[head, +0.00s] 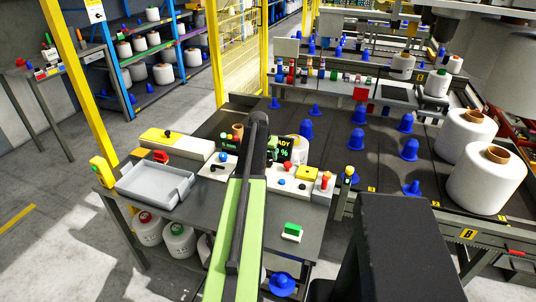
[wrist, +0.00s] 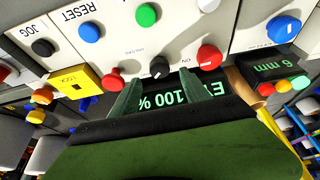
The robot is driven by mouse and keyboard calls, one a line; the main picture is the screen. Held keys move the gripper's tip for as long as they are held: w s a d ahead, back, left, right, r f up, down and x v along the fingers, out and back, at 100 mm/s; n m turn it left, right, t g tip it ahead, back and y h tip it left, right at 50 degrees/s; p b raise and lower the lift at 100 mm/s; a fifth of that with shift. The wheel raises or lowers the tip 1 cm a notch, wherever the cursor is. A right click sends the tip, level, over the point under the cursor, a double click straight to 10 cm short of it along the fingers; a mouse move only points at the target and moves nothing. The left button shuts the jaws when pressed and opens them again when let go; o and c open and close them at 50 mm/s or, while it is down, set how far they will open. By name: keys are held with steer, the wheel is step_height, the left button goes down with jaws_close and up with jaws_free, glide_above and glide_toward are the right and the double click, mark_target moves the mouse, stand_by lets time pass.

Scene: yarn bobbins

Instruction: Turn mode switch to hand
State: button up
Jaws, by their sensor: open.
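A small black rotary knob (wrist: 159,67), which looks like the mode switch, sits on a white control panel (wrist: 185,30) in the wrist view. The lettering around it is upside down and too small to read fully, so its setting is unclear. My gripper (wrist: 172,84) is open and empty, its two greenish fingers pointing at the panel on either side of the knob, slightly below it in the picture. I cannot tell whether they touch the panel. In the head view my green arm reaches over the bench and hides the knob.
Red knobs (wrist: 208,57) and (wrist: 113,79) flank the black knob; green (wrist: 146,15) and blue (wrist: 89,32) buttons lie beyond. A lit display (wrist: 165,99) shows between the fingers. In the head view, a grey tray (head: 155,187) and a green button box (head: 292,231) stand on the bench.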

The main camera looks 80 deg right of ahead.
steer(key=s+p+v, duration=0.1)
steer(key=p+v, duration=0.9)
steer(key=v, duration=0.2)
steer(key=shift+w+a+r, duration=0.2)
steer(key=shift+w+r, duration=0.15)
steer(key=shift+w, duration=0.2)
